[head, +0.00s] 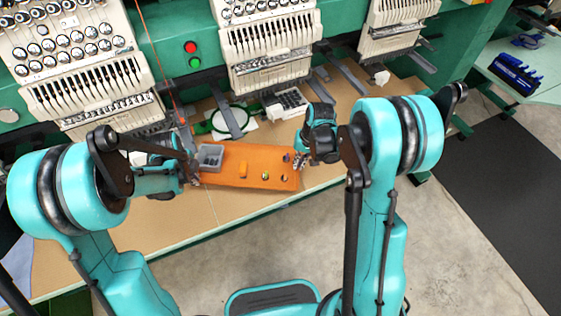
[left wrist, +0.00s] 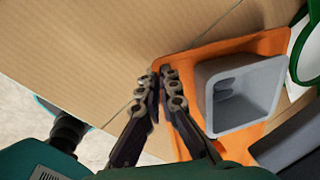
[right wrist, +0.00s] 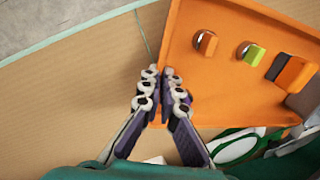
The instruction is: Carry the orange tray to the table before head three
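The orange tray (head: 225,179) lies at the front of the table before the middle embroidery head. It carries a grey bin (head: 210,157), an orange block (head: 243,170) and several small pieces. My left gripper (head: 193,180) is at the tray's left end. In the left wrist view its fingers (left wrist: 161,72) are nearly together with the tray's rim between them. My right gripper (head: 299,163) is at the right end. In the right wrist view its fingers (right wrist: 163,74) are closed on the rim. Whether the tray touches the table is hard to tell.
A green hoop (head: 230,121) and a black-and-white box (head: 287,103) lie behind the tray, under the machine (head: 270,50). Bare tabletop (head: 350,100) is at the right. A green side table (head: 535,65) holding a blue rack (head: 515,73) stands at the far right.

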